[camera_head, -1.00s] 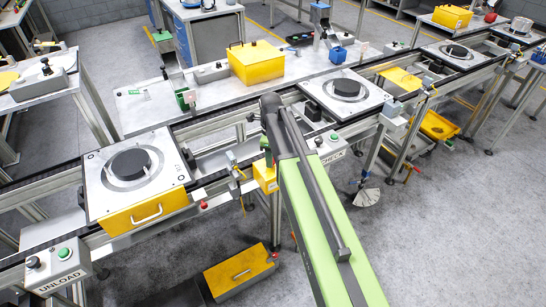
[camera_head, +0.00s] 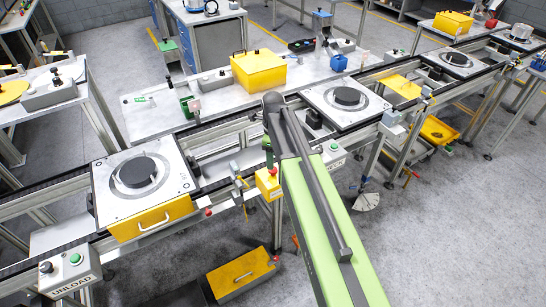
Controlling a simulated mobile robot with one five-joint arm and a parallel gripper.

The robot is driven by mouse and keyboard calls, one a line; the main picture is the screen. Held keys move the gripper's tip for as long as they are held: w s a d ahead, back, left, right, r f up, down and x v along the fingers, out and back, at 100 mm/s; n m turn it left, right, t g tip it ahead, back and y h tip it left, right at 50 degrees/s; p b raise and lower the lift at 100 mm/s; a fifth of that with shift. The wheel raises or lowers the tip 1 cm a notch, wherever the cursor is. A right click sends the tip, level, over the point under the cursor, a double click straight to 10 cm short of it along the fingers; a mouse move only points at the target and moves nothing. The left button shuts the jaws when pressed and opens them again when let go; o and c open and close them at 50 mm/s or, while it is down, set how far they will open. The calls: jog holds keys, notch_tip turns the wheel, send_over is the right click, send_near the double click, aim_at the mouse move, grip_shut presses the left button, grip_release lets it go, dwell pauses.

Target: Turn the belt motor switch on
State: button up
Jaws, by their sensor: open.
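No switch in view carries a readable belt motor label. The UNLOAD control box (camera_head: 69,273) at lower left has a black knob (camera_head: 46,267) and a green button (camera_head: 75,258). The CHECK control box (camera_head: 334,157) is partly hidden behind my green arm (camera_head: 325,225). A yellow box with a red button (camera_head: 268,182) hangs at the belt's front edge, just left of my arm. A grey box with a black lever (camera_head: 55,90) stands on the left side table. My arm reaches up the middle, its dark elbow over the belt. I cannot make out my gripper's fingers.
The belt line (camera_head: 225,172) runs from lower left to upper right, carrying pallets with black discs (camera_head: 138,172). A yellow bin (camera_head: 242,275) lies on the floor below. A worktable with a yellow case (camera_head: 259,69) stands behind. The floor at lower right is clear.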

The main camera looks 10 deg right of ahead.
notch_tip(320, 180, up, 12)
jog(key=p, duration=1)
jog(key=shift+f, duration=0.15)
jog(key=b, duration=0.7)
send_over(274, 172)
notch_tip(274, 172, down, 7)
jog(key=s+f+n+b, duration=1)
jog(key=s+n, duration=0.3)
jog(key=n, duration=1)
jog(key=shift+d+n, duration=0.3)
jog(key=shift+f, duration=0.1)
